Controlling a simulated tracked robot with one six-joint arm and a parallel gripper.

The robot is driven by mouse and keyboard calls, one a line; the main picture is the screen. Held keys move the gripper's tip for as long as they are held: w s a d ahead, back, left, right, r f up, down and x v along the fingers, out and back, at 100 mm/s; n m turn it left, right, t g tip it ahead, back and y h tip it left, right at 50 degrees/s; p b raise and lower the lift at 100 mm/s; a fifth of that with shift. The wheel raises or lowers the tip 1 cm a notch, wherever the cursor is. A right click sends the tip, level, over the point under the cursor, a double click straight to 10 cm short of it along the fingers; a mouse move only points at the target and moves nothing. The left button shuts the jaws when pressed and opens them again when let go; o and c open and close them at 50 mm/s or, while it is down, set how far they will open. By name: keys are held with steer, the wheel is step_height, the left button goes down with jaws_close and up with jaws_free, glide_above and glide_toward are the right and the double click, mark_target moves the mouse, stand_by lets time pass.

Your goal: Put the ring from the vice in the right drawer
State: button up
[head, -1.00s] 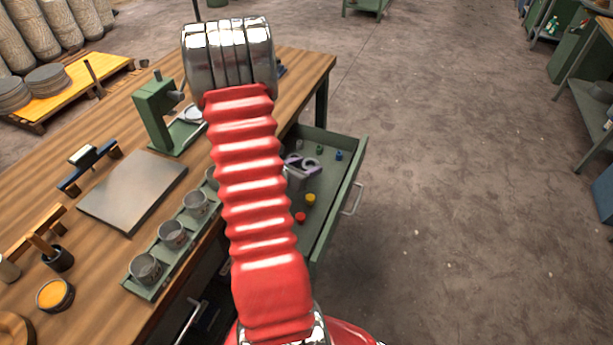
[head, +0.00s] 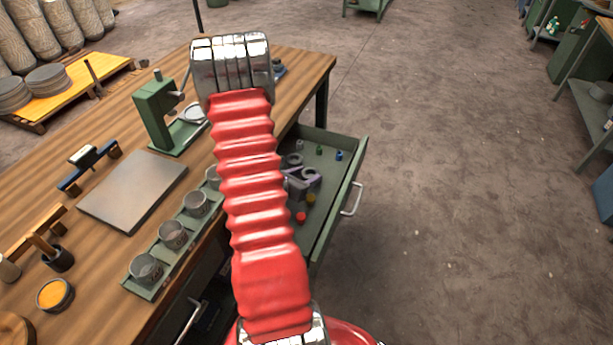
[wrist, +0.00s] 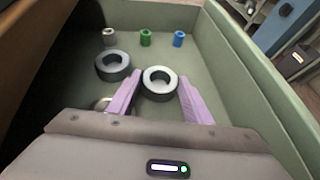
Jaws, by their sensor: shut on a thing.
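The right drawer (head: 340,207) is pulled open, and its green floor and walls also show in the wrist view (wrist: 230,75). My gripper (head: 307,176) is inside the drawer's outline, with its purple fingers on either side of a grey metal ring (wrist: 160,84). It is shut on this ring, which also shows in the head view (head: 311,173). I cannot tell whether the held ring touches the drawer floor. A second, similar ring (wrist: 113,65) lies loose on the drawer floor to the left. I cannot make out the vice; my arm covers part of the bench.
Small grey (wrist: 109,37), green (wrist: 145,37) and blue (wrist: 179,39) pieces stand farther in the drawer. A red piece (head: 301,217) lies nearer. The wooden bench (head: 105,120) carries a green press (head: 155,112) and a rack of cups (head: 172,235). Open floor lies right.

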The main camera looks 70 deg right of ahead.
steer(key=o, duration=1.3)
steer(key=shift+a+r, duration=0.1)
steer(key=v, duration=1.1)
steer(key=shift+w+a+r, duration=0.1)
steer(key=shift+w+a, duration=0.05)
steer(key=shift+a, duration=0.2)
steer(key=shift+r, duration=0.1)
